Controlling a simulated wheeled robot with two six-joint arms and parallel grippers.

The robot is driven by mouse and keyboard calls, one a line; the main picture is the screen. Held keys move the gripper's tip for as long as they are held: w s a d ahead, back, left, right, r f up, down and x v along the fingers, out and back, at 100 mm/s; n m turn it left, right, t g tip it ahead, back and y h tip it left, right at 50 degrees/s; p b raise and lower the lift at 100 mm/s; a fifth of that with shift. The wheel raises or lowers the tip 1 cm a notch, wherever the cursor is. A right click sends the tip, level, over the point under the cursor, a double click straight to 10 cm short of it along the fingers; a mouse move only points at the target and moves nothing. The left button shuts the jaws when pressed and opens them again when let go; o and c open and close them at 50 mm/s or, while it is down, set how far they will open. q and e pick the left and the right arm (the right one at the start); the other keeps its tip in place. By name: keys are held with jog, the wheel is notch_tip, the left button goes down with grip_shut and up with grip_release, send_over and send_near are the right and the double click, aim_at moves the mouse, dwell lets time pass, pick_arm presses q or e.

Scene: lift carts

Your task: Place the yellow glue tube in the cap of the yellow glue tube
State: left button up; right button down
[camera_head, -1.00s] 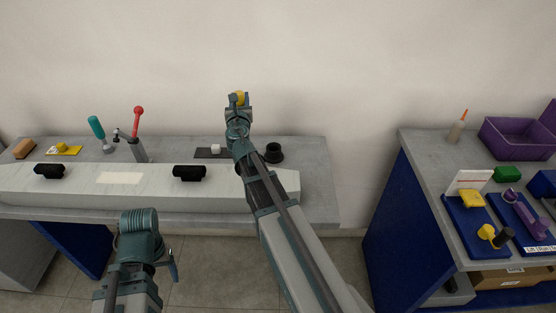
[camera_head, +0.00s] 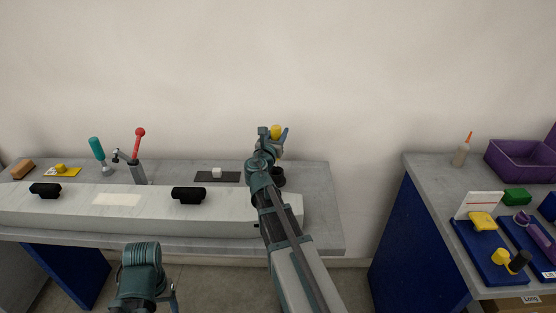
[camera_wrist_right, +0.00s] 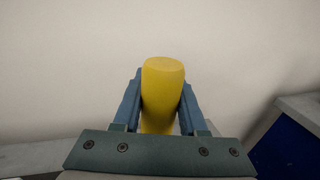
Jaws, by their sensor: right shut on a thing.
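My right gripper (camera_head: 274,138) is shut on the yellow glue tube (camera_head: 276,131), above the far right part of the left workbench. In the right wrist view the tube (camera_wrist_right: 162,92) stands up between the two blue fingers of the gripper (camera_wrist_right: 161,105), its blunt yellow end uppermost. A dark round cup-like piece (camera_head: 279,178) stands on the bench just below the gripper, partly hidden by it; I cannot tell for sure whether it is the cap. My left gripper (camera_head: 170,297) is low in front of the bench, and its fingers hardly show.
The left workbench (camera_head: 318,205) carries a long pale box (camera_head: 230,210) with black handles, a dark mat (camera_head: 232,177) with a white block, a red-handled clamp (camera_head: 139,150) and a teal-handled tool (camera_head: 97,149). A gap separates it from the right bench (camera_head: 425,170).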

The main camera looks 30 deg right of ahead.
notch_tip(320, 180, down, 6)
jog(key=b, duration=0.5)
jog(key=shift+f, duration=0.25)
jog(key=shift+f+b, duration=0.2)
jog(key=shift+b, duration=0.15)
jog(key=shift+c, duration=2.3)
grip_release()
jog(key=shift+r, duration=0.1)
jog(key=shift+s+a+r, duration=0.15)
jog(key=shift+s+a, duration=0.1)
jog(key=shift+a, duration=0.05)
jog(key=v, duration=1.1)
jog(key=shift+p, duration=0.3)
